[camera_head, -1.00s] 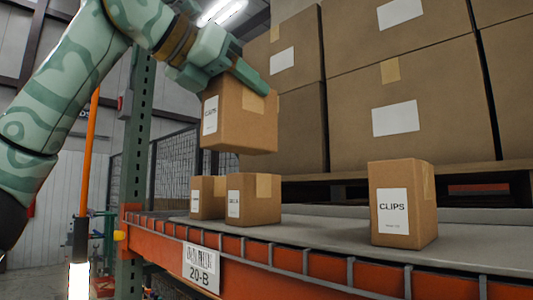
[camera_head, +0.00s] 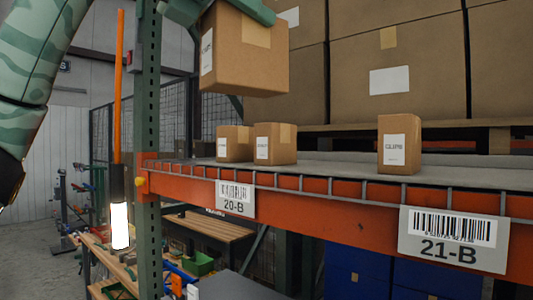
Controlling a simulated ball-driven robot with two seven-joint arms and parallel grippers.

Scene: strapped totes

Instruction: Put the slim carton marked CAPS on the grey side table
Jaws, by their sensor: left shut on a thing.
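My left gripper (camera_head: 232,8) is at the top edge of the head view, partly cut off. It is shut on a brown carton (camera_head: 247,55) and holds it above the shelf. The carton's white label faces left and is too slanted to read surely. Two smaller-looking cartons (camera_head: 234,144) (camera_head: 275,144) stand side by side on the shelf below; their labels are too small to read. Another carton (camera_head: 398,144), its label blurred, stands alone farther right. A dark grey flat top (camera_head: 245,287) shows at the bottom edge, partly cut off. My right gripper is not in view.
The shelf has an orange beam (camera_head: 320,205) with a wire lip and tags 20-B (camera_head: 235,198) and 21-B (camera_head: 453,240). A green post (camera_head: 147,120) stands at its left end. Large boxes (camera_head: 398,60) fill the back. A wooden bench (camera_head: 215,227) stands beyond.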

